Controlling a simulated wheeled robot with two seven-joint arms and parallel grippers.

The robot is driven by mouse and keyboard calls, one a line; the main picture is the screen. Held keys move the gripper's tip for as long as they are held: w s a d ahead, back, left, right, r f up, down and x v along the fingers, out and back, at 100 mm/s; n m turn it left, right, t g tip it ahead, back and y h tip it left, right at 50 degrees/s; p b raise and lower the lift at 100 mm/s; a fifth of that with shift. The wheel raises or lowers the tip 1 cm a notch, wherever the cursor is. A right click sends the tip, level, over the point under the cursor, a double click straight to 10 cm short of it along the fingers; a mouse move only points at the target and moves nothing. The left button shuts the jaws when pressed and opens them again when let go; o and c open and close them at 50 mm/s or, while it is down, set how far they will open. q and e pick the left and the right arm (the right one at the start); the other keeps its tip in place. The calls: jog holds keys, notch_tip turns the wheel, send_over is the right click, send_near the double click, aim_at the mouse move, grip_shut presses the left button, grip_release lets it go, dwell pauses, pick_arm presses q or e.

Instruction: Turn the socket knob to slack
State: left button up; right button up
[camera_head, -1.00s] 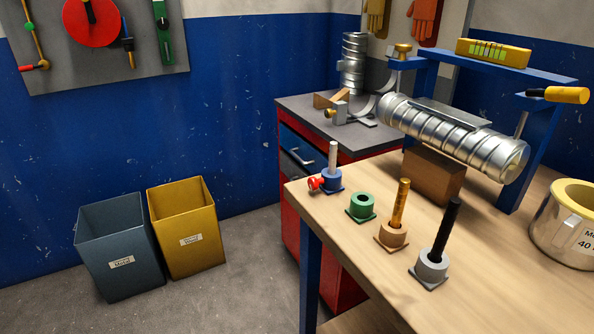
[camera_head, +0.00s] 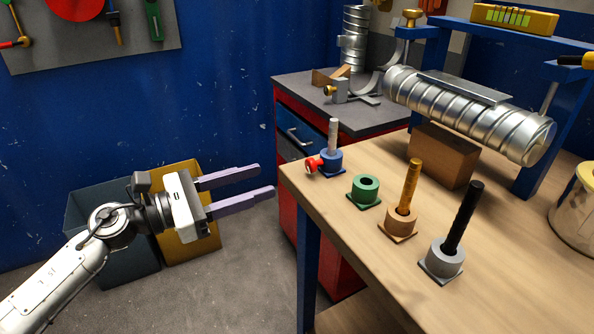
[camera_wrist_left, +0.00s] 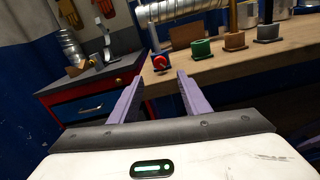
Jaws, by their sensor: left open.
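The red socket knob (camera_head: 313,165) sticks out of the left side of the blue socket (camera_head: 331,162), which holds an upright grey rod (camera_head: 333,135) near the bench's left corner. In the left wrist view the red knob (camera_wrist_left: 160,62) shows ahead, between and beyond the fingers. My left gripper (camera_head: 268,179) is open and empty, left of the bench edge and apart from the knob, its fingers pointing right. In the left wrist view its two purple fingers (camera_wrist_left: 156,92) are spread wide.
On the wooden bench (camera_head: 330,205) stand a green socket (camera_head: 365,190), a tan socket (camera_head: 399,222) with an orange rod and a grey socket (camera_head: 443,260) with a black rod. A spiral duct (camera_head: 470,112) lies behind. A red cabinet (camera_head: 290,215) stands beside the bench.

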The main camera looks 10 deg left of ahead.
aim_at(308, 166)
pick_arm(q)
jog(key=p+x, duration=0.1)
jog(key=x, duration=0.7)
jog(key=shift+w+d+r, duration=0.1)
jog(key=shift+w+d, duration=0.1)
jog(key=shift+d, duration=0.05)
jog(key=shift+w+d+p, duration=0.3)
jog(key=shift+d, duration=0.1)
pick_arm(e)
jog(key=shift+s+r, duration=0.15)
jog(key=shift+r, duration=0.25)
pick_arm(q)
jog(key=c, duration=1)
jog(key=n+p, duration=0.1)
jog(key=n, duration=0.2)
jog(key=shift+r+p, duration=0.15)
jog(key=shift+p, duration=0.25)
jog(key=shift+c, duration=0.2)
jog(key=shift+n, duration=0.7)
jog(key=shift+n+p, duration=0.4)
jog(key=shift+n, duration=0.1)
jog(key=shift+f, duration=0.2)
pick_arm(e)
jog(key=shift+s+d+r, duration=0.2)
jog(key=shift+d+r, duration=0.25)
jog(key=shift+r, duration=0.25)
